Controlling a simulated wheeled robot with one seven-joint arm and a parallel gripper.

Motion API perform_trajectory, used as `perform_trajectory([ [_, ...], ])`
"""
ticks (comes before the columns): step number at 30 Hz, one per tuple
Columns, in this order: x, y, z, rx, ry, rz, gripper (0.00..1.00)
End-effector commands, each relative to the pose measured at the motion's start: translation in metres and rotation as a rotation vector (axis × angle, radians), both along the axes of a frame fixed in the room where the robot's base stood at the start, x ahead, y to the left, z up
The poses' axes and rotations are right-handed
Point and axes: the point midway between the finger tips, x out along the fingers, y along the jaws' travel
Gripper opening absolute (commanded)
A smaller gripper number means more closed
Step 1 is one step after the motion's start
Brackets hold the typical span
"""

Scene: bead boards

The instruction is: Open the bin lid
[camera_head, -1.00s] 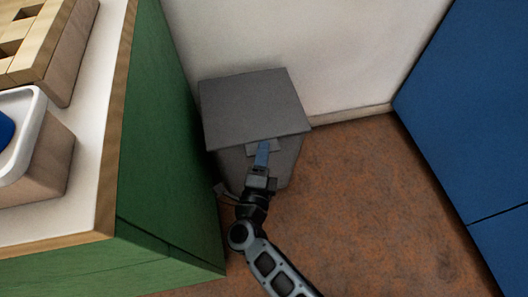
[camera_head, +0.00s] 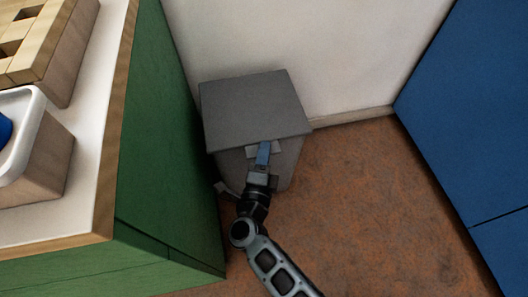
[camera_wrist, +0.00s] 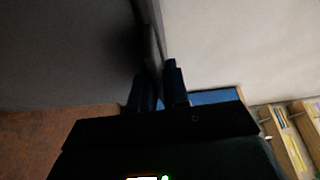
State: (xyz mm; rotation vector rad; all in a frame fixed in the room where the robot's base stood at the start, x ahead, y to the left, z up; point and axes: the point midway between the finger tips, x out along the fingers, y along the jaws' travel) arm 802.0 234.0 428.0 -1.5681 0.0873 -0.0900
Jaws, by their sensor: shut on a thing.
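The grey bin (camera_head: 231,166) stands on the floor against the wall, beside the green cabinet. Its flat grey lid (camera_head: 255,105) lies over the top and looks closed. A small lighter tab (camera_head: 277,148) sticks out at the lid's front edge. My gripper (camera_head: 263,150) reaches the tab from the front and is shut on it. In the wrist view the two dark fingers of my gripper (camera_wrist: 158,85) stand on either side of a thin grey edge, the lid tab (camera_wrist: 151,45). The exact contact is dark there.
The green cabinet (camera_head: 165,150) stands close on the bin's left, with a white tray (camera_head: 38,105) and a wooden block board (camera_head: 35,40) on top. A blue cabinet (camera_head: 470,110) is at the right. Brown floor (camera_head: 365,200) between is clear.

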Motion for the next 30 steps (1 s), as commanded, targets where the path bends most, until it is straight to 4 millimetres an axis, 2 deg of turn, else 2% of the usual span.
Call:
perform_trajectory([
  [8,-0.001,0.0,-0.002,-0.002,0.004,0.001,0.0],
  [14,-0.001,0.0,0.004,-0.005,0.015,0.002,0.0],
  [20,0.0,0.0,0.02,-0.015,0.052,0.003,0.0],
  [30,0.004,0.001,0.06,-0.048,0.166,0.002,0.0],
])
